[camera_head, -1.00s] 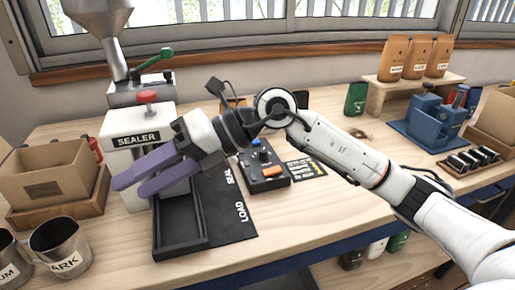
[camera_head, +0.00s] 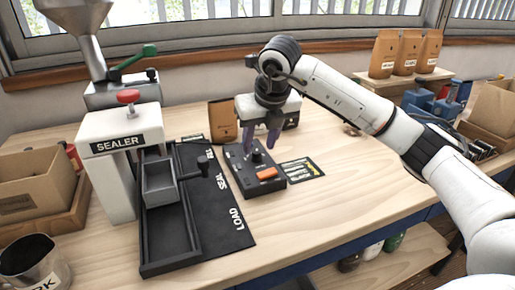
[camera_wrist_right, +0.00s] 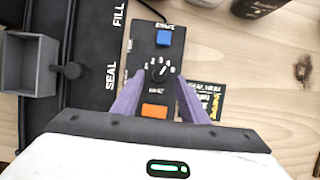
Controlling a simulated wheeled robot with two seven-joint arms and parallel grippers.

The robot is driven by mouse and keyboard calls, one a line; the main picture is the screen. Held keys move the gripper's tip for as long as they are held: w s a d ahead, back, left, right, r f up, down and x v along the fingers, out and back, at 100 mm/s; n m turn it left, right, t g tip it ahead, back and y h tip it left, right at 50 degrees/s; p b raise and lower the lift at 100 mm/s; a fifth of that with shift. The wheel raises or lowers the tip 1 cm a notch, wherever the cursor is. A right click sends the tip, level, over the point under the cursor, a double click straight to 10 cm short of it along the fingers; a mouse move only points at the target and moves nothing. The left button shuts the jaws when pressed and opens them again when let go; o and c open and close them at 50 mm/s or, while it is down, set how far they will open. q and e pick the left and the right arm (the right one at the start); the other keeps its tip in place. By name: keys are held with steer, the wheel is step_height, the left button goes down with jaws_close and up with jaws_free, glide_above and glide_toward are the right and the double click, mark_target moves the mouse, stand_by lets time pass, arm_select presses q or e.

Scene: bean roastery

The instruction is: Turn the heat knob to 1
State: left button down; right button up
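The heat knob (camera_wrist_right: 159,71) is a black dial with white numbers around it, on a black control box (camera_head: 265,185). Its white pointer faces roughly up in the right wrist view; the exact number is too small to tell. In the head view the knob (camera_head: 257,157) is just below my right gripper (camera_head: 261,140). The right gripper's purple fingers point down, open and empty. In the right wrist view they (camera_wrist_right: 158,92) lie either side of the control box, with the knob between and slightly beyond the tips. I cannot tell whether they touch anything. My left gripper is not in view.
The box also has an orange button (camera_wrist_right: 154,111) and a blue button (camera_wrist_right: 164,38). A sealer (camera_head: 122,150) with a dark sliding tray (camera_head: 170,240) stands left. A brown bag (camera_head: 222,120) stands behind. The front right table is clear.

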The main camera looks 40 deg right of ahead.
mark_target(257, 155)
steer(key=shift+x, duration=1.35)
jaws_close()
